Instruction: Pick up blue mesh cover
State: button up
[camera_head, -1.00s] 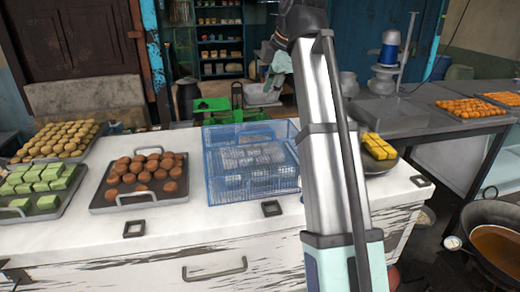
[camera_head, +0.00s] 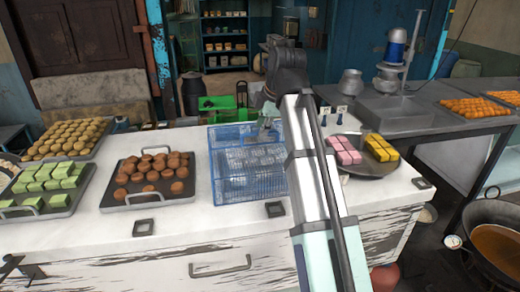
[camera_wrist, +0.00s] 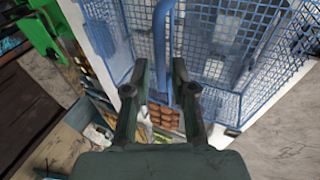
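The blue mesh cover (camera_head: 228,192) stands on the white counter, between the tray of brown sweets and the plate at the right. Pale grey shapes show through its mesh. My gripper (camera_head: 266,132) is at the cover's far right part in the head view, partly hidden by my arm. In the wrist view, the two dark fingers of my gripper (camera_wrist: 160,75) are apart, with a blue bar of the mesh cover (camera_wrist: 160,30) showing between them. Whether the fingers touch the bar cannot be told.
A tray of brown sweets (camera_head: 112,199) is left of the cover, with green sweets (camera_head: 47,181) farther left. A dark plate (camera_head: 378,170) holds pink and yellow sweets at the right. Small square frames (camera_head: 144,228) lie near the counter's front edge. A green scale (camera_head: 215,103) stands behind.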

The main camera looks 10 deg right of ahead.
jog(key=shift+p+x, duration=0.55)
jog(key=shift+x, duration=1.35)
jog(key=shift+s, duration=0.1)
grip_shut()
